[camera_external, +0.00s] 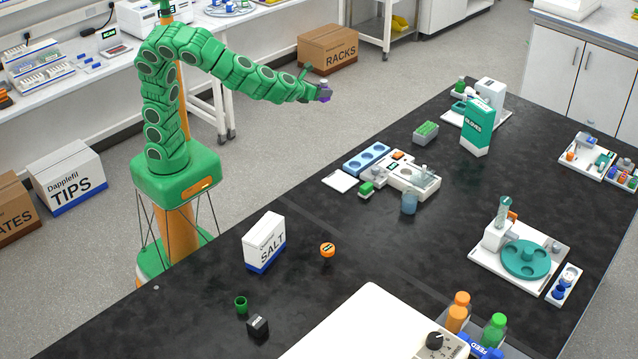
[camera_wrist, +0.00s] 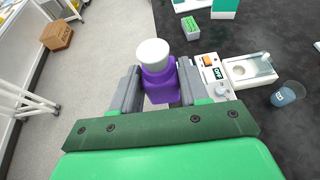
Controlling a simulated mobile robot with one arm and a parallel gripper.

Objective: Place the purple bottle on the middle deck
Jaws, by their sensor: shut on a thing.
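The purple bottle (camera_wrist: 160,88) with a white cap stands between the two grey fingers of my gripper (camera_wrist: 158,92) in the wrist view. My gripper is shut on it and holds it in the air. In the external view the purple bottle (camera_external: 325,97) shows small at the end of my outstretched arm, at my gripper (camera_external: 321,92), against the grey floor left of the black bench. A white deck (camera_external: 428,184) with a small instrument lies near the bench's left edge. Other white decks stand at the back and right; I cannot tell for certain which is the middle deck.
A blue three-well block (camera_external: 366,158), a green rack (camera_external: 425,133) and a beaker (camera_external: 409,202) stand around the instrument. A gloves box (camera_external: 478,128) is farther back. A salt box (camera_external: 264,243) stands near the front left. Open black bench (camera_external: 350,250) lies between.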

